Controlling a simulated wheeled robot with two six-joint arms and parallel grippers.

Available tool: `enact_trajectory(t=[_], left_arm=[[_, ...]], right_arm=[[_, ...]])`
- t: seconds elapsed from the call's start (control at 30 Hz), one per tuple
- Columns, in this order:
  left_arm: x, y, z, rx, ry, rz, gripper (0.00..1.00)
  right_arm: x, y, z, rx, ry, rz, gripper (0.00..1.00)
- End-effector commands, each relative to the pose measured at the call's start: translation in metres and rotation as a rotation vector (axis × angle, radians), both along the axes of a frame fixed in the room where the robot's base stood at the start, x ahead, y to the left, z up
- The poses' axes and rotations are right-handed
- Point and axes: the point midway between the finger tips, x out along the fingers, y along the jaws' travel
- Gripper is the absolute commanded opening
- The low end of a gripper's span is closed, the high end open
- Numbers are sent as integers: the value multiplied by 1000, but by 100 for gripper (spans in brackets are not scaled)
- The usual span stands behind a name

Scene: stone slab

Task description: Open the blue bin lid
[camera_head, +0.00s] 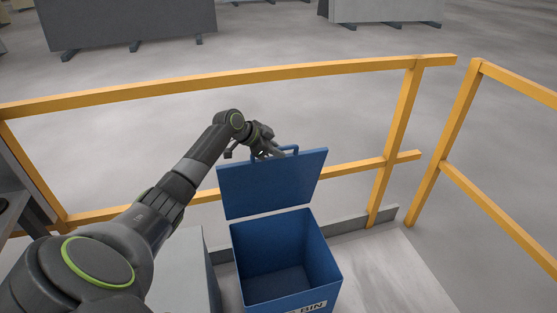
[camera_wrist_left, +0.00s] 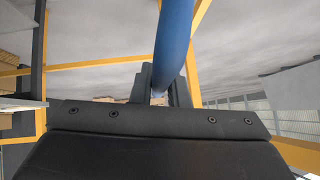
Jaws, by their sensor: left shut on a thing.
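The blue bin (camera_head: 283,262) stands on the platform floor with its mouth uncovered and its inside visible and empty. Its blue lid (camera_head: 272,184) is raised steeply at the back edge of the bin. My left gripper (camera_head: 270,152) is at the lid's top edge, shut on the blue lid handle (camera_head: 290,150). In the left wrist view the blue handle (camera_wrist_left: 174,40) passes between the two dark fingers of my left gripper (camera_wrist_left: 160,88). My right gripper is in neither view.
A yellow railing (camera_head: 330,68) runs behind the bin, with a second yellow rail (camera_head: 500,215) at the right. A grey block (camera_head: 185,270) stands left of the bin. Grey stone slabs (camera_head: 130,22) stand on the floor beyond. The platform right of the bin is clear.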

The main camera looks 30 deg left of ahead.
Motion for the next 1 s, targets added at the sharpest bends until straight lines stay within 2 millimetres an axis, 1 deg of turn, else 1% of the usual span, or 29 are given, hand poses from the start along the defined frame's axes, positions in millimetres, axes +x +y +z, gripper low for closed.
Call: enact_trajectory(t=[0.1, 0.47, 0.5, 0.63, 1.0], left_arm=[[2, 3, 0, 3, 0, 1, 0], [2, 3, 1, 3, 1, 1, 0], [2, 3, 1, 3, 1, 1, 18], [2, 3, 1, 3, 0, 1, 35], [0, 5, 3, 3, -1, 2, 36]], right_arm=[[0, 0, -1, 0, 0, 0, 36], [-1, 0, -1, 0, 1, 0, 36], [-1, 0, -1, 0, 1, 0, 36], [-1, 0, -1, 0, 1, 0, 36], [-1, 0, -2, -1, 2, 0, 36]])
